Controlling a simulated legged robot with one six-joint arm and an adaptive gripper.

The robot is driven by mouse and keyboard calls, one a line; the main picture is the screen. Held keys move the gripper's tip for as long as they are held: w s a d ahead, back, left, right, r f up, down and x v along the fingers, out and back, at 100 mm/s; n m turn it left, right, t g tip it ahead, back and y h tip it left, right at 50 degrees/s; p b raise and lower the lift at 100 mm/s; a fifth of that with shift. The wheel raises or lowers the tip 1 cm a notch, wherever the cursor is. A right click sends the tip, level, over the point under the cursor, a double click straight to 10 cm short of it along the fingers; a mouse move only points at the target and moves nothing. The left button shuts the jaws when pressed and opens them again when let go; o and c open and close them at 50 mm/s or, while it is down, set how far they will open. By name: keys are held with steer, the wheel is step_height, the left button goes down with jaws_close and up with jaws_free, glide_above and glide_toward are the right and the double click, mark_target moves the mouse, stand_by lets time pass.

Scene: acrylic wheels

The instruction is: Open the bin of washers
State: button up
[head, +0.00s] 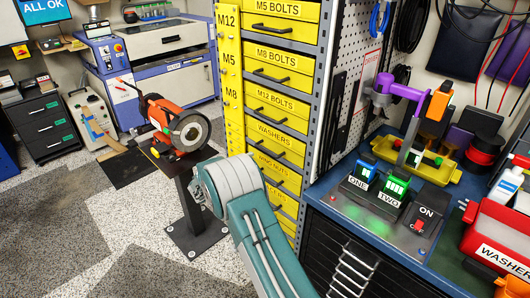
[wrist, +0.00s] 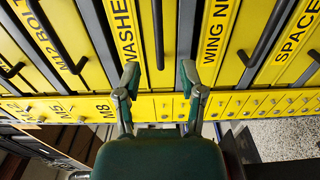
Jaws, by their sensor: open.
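The yellow washers bin (head: 281,137) is a drawer in the tall yellow cabinet, labelled WASHERS, and looks shut, flush with its neighbours. It also shows in the wrist view (wrist: 143,40), turned on its side, with its label partly cut off. Its black bar handle (wrist: 158,32) runs along the drawer front. My gripper (wrist: 159,76) is open and empty, its two fingers apart on either side of the handle's line. The handle lies beyond the fingertips, and I see no contact. In the head view my gripper is hidden, and only my arm shows.
The M12 bolts drawer (head: 283,106) is above and the wing nuts drawer (head: 280,171) below, both with similar handles. A yellow side strip (head: 229,85) edges the cabinet. An orange grinder (head: 178,126) stands at left. A blue workbench (head: 340,190) stands at right.

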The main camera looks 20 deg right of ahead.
mark_target(264, 152)
steer(key=x, duration=0.8)
jaws_close()
